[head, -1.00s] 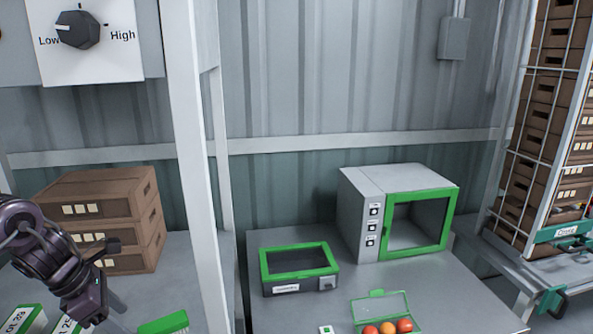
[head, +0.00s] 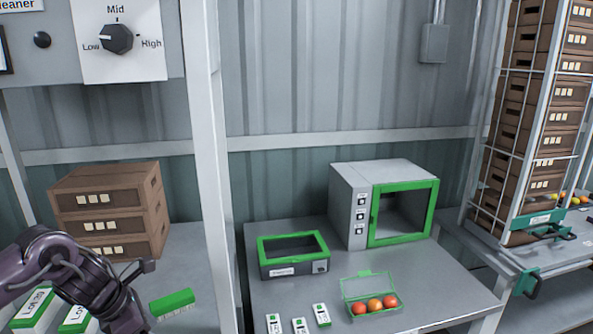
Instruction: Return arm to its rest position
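My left arm comes in from the lower left of the head view, over the left table. Its gripper (head: 140,318) is at the bottom edge, partly cut off, and its fingers are too unclear to tell open from shut. Green-and-white lot boxes (head: 38,305) lie below and beside the arm. Another green-topped box (head: 172,303) lies just right of the arm, apart from it. My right arm and gripper are not in view.
Brown crates (head: 108,212) are stacked behind my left arm. A white post (head: 205,170) separates it from the right table, which holds a green-framed cabinet (head: 383,205), a green-lidded box (head: 293,254) and a clear box of tomatoes (head: 370,293). A crate rack (head: 540,110) stands at far right.

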